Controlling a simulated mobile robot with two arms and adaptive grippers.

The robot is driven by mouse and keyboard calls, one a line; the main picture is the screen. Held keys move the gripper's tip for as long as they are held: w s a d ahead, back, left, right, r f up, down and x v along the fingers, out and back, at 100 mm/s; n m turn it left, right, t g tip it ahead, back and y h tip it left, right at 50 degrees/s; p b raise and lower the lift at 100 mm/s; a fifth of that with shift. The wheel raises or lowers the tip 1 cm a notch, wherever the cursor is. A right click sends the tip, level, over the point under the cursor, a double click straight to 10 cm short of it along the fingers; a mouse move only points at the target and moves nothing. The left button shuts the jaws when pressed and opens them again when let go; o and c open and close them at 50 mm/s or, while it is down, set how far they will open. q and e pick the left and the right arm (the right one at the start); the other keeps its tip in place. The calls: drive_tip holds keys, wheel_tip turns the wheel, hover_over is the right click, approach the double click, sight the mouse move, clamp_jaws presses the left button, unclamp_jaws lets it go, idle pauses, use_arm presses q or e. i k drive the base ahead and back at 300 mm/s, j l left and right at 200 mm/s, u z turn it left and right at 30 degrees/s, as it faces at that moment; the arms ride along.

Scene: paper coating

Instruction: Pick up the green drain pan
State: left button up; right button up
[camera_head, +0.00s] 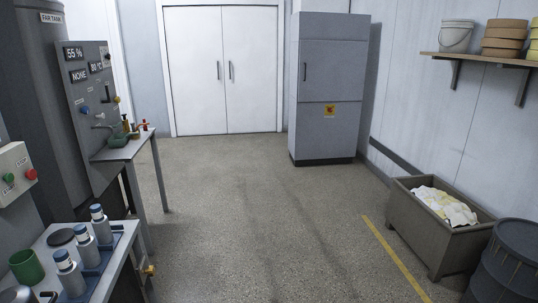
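A shallow dark-green vessel (117,141), which looks like the drain pan, sits on the narrow grey side table (143,143) at the left. It is under a tap on the grey control panel (90,85). It is small and far off, so its inside is not clear. A green cup-like container (27,267) stands on the nearer bench at the lower left. Neither of my grippers is in view.
The near bench (108,262) holds several blue-capped bottles (84,246). Small brass-coloured items (127,123) stand by the green vessel. The middle floor (250,210) is clear. A bin of cloths (418,222) and a dark drum (508,265) stand at right.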

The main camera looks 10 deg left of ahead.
sight(126, 138)
drive_tip(key=i+u, duration=0.15)
drive_tip(key=i, duration=0.5)
drive_tip(key=i+l+u, duration=0.2)
drive_tip(key=i, duration=0.45)
drive_tip(key=i+l+u, duration=0.15)
drive_tip(key=i, duration=0.5)
